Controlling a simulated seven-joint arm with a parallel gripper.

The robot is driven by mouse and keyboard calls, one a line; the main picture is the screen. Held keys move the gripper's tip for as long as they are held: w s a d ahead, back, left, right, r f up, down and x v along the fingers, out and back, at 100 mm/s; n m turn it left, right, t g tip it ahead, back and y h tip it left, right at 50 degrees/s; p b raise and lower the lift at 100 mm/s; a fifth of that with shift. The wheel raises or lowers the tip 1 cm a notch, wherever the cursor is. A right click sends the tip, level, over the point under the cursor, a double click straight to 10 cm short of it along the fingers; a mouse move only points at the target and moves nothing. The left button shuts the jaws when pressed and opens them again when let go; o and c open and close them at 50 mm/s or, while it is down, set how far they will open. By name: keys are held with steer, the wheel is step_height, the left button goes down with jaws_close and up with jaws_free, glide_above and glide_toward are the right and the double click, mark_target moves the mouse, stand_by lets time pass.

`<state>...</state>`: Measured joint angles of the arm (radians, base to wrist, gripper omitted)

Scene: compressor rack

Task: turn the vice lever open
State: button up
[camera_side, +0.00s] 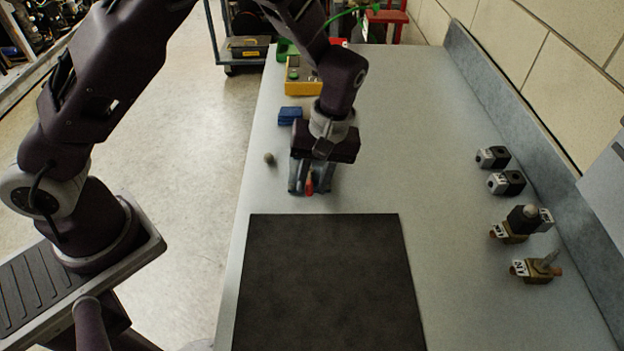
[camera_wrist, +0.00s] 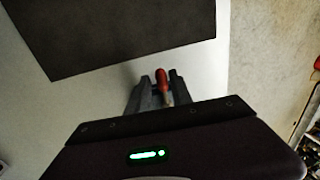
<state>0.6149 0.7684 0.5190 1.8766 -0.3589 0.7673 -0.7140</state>
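My gripper (camera_side: 310,187) points down close over the bench, just beyond the dark mat. A slim red-handled piece (camera_side: 309,185) is between its fingers. In the wrist view, the red handle (camera_wrist: 162,78) with a pale shaft shows between the two grey fingers (camera_wrist: 160,90). The fingers look spread, with the red piece between them, and I see no clear grip on it. I cannot tell whether this red piece is the vice lever. No vice body is clearly visible; my gripper may hide it. A small grey round knob (camera_side: 269,158) is left of my gripper.
The dark mat (camera_side: 330,285) lies in front. A blue block (camera_side: 290,115) and a yellow bin (camera_side: 303,80) are behind my gripper. Black-and-white blocks (camera_side: 506,182) and brass valve fittings (camera_side: 537,268) stand along the right wall. The bench between is clear.

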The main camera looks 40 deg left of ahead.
steer(key=shift+o, duration=0.5)
step_height(320, 180, up, 7)
steer(key=shift+w+d, duration=0.45)
steer(key=s+a+r+m+t+h, duration=0.2)
steer(key=s+a+r+m, duration=0.1)
steer(key=s+r, duration=0.45)
steer(key=s+a+r+m+t+h, duration=0.1)
steer(key=s+a+r+m+t, duration=0.2)
steer(key=s+r, duration=0.5)
steer(key=s+a+m+t+y, duration=0.1)
steer(key=s+a+m+t, duration=0.1)
steer(key=s, duration=0.3)
steer(key=shift+s+r+m, duration=0.3)
steer(key=shift+m, duration=0.3)
